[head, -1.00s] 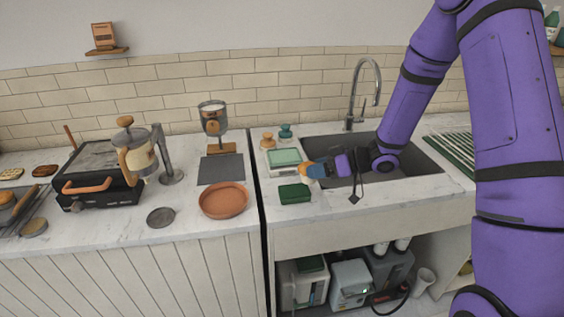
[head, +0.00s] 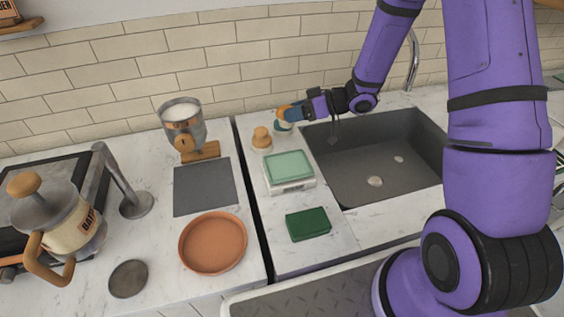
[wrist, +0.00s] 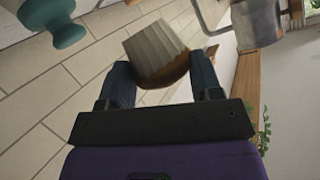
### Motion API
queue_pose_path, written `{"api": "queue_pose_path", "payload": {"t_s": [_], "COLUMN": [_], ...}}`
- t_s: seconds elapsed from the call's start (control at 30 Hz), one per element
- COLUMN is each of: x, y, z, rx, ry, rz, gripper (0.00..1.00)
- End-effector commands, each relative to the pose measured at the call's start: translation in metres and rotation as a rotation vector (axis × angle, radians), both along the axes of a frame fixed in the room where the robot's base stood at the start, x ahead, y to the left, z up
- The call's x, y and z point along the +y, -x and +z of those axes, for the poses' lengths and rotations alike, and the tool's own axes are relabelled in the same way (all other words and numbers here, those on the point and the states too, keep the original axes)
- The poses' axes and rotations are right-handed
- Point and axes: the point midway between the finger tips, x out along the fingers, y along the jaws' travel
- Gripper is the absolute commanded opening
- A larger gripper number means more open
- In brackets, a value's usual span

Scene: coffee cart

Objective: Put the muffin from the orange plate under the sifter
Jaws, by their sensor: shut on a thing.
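The orange plate (head: 212,243) lies empty on the left counter. My gripper (head: 293,112) is over the back of the right counter, left of the tap. It is shut on the muffin (wrist: 155,45), which has a pale ridged wrapper and brown top and is tilted between the fingers in the wrist view. In the head view only a small orange-brown part of it shows.
A grey mat (head: 205,187) lies in front of the sifter. A scale (head: 289,168), green sponge (head: 308,224) and sink (head: 375,150) are nearby. A French press (head: 65,215) is far left.

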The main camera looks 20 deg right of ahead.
Motion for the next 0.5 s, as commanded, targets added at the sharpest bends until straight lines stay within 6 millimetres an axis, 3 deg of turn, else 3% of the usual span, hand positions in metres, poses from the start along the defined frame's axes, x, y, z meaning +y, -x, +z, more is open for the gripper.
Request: {"api": "queue_pose_path", "payload": {"t_s": [0.5], "x": [0.000], "y": [0.000], "z": [-0.057], "rx": [0.002], "ry": [-0.001], "rz": [-0.001], "gripper": [0.35]}}
